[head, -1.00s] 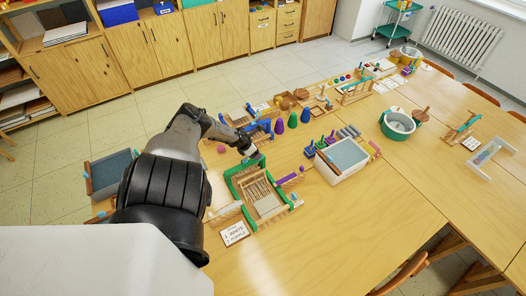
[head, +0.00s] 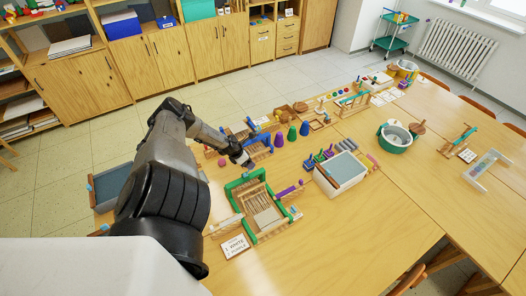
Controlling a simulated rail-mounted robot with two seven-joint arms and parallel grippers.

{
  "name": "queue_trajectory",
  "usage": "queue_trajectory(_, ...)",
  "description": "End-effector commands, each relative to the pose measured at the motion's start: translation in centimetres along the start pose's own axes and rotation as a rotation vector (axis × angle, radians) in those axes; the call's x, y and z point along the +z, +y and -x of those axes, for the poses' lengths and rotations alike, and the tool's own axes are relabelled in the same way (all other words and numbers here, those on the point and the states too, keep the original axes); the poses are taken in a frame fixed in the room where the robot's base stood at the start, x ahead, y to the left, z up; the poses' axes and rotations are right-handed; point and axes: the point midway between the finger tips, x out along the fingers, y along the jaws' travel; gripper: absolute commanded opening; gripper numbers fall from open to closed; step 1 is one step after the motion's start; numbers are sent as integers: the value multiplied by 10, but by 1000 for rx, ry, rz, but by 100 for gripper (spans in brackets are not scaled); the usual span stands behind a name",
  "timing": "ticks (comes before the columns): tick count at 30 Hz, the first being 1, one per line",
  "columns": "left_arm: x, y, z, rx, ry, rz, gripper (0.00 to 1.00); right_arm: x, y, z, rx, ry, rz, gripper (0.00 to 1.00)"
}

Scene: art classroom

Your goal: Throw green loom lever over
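The small loom with a green frame (head: 233,205) stands on the table in the head view, with pale warp threads and a wooden front. Its green top bar (head: 245,179) runs across the far side. I cannot make out a separate lever for certain. My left gripper (head: 246,163) is just behind the far side of this bar, pointing down; contact cannot be told. Its fingers are small and partly hidden, so its opening is unclear. My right gripper is not in view.
A purple stick (head: 287,193) lies right of the loom, and a card (head: 234,246) lies in front. A white-rimmed grey tray (head: 343,174), coloured cones (head: 292,133) and a green tub (head: 394,139) stand around. The table's near right part is clear.

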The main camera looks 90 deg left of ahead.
Motion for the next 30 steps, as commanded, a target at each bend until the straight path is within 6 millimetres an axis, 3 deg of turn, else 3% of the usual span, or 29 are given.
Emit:
queue_trajectory(3, 0, 0, 20, 0, 3, -1, 72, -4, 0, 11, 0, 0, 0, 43)
queue_trajectory(12, 0, 0, 50, 0, 2, 0, 72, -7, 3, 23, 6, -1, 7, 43)
queue_trajectory(30, 0, 0, 60, 1, 0, 0, 72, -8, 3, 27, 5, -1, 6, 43)
